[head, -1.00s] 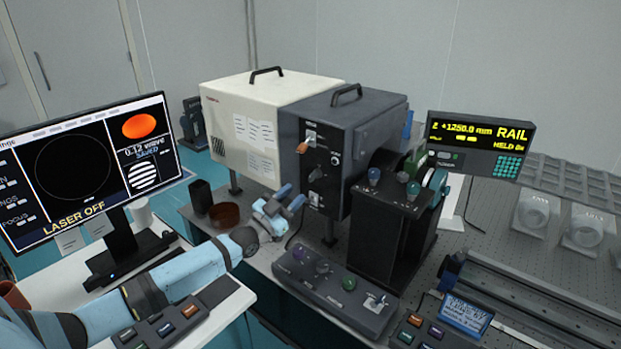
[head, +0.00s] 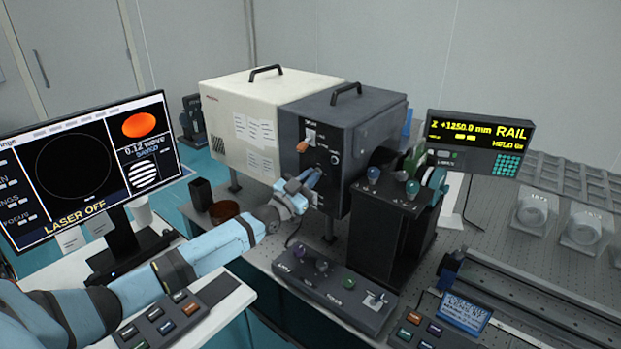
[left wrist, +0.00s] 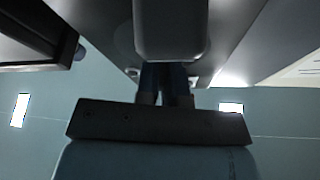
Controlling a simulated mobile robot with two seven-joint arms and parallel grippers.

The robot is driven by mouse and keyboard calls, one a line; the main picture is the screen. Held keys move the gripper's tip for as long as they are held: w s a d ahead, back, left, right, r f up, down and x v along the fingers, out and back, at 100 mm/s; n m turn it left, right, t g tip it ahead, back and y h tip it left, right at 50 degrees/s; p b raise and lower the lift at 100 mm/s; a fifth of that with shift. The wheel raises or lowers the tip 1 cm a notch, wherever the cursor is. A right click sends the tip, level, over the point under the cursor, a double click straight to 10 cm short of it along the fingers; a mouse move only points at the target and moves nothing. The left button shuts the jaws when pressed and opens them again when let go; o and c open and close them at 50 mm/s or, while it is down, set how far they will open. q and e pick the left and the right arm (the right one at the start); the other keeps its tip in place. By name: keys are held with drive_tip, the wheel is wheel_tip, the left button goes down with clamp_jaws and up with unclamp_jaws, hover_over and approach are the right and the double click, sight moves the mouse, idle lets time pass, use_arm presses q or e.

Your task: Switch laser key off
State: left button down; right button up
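The dark laser box (head: 365,118) stands on the optical table with its control panel facing left. An orange part (head: 302,147) and a small switch (head: 310,134) show on the panel's upper half. My left gripper (head: 311,178) is at the panel's lower half, in front of the dark key knob, which it hides. Its blue fingers look a little apart in the head view. In the left wrist view the fingers (left wrist: 165,84) point at a dark surface with a narrow gap between them; the key cannot be made out. The monitor (head: 72,178) reads LASER OFF. My right gripper is out of view.
A white box (head: 238,110) adjoins the laser box. A control box with knobs (head: 335,292) lies below my left gripper. A dark stand with blue and green knobs (head: 400,215) is to the right.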

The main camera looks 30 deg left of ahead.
use_arm(q)
drive_tip(key=shift+d+r+n+y+p, duration=0.15)
drive_tip(key=shift+n+y+p, duration=0.4)
drive_tip(key=shift+n, duration=0.55)
drive_tip(key=n+y+p, duration=0.1)
drive_tip(key=n+y, duration=0.1)
drive_tip(key=n, duration=0.1)
drive_tip(key=shift+n+t, duration=0.4)
drive_tip(key=c, duration=1.2)
unclamp_jaws()
drive_tip(key=shift+c, duration=0.2)
drive_tip(key=b+v, duration=0.1)
drive_tip(key=v, duration=1.3)
drive_tip(key=shift+b, duration=0.3)
